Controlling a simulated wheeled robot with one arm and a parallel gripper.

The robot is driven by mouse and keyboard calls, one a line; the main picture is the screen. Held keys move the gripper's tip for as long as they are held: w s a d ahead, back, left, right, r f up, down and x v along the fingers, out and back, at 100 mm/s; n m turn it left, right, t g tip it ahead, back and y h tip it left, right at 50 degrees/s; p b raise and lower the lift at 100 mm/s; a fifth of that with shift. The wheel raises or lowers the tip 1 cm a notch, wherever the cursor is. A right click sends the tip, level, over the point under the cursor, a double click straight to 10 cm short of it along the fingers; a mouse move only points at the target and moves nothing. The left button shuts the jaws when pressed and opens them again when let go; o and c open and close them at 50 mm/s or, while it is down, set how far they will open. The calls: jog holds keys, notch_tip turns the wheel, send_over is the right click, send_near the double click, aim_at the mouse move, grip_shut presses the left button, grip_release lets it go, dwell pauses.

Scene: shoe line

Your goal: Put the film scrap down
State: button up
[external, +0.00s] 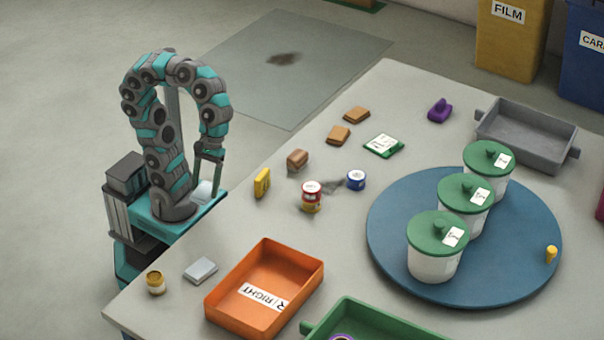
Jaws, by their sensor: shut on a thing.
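My gripper (208,179) points down over the teal deck of my own base, left of the table. It is shut on the film scrap (203,192), a small pale, whitish piece low between the fingers. The scrap is close above or touching the deck; I cannot tell which. The fingers partly hide it.
A yellow bin (513,45) labelled FILM and a blue bin (588,60) stand behind the table (385,85). An orange tray (225,300), a grey tray (525,135) and a blue round turntable (390,225) with white tubs (433,262) occupy the table. Small items lie near its left edge.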

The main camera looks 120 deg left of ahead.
jog(key=w+d+r+m+p, duration=0.1)
jog(key=w+d+r+p, duration=0.35)
jog(key=w, duration=0.65)
jog(key=p, duration=0.8)
send_over(262, 305)
jog(key=a, duration=0.2)
jog(key=shift+d+f+b, duration=0.2)
jog(key=shift+f+b, duration=0.7)
jog(key=shift+f, duration=0.85)
jog(key=shift+f+b, duration=0.3)
jog(key=shift+f, duration=2.4)
jog(key=o, duration=0.9)
jog(key=shift+f, duration=0.15)
jog(key=o, duration=0.4)
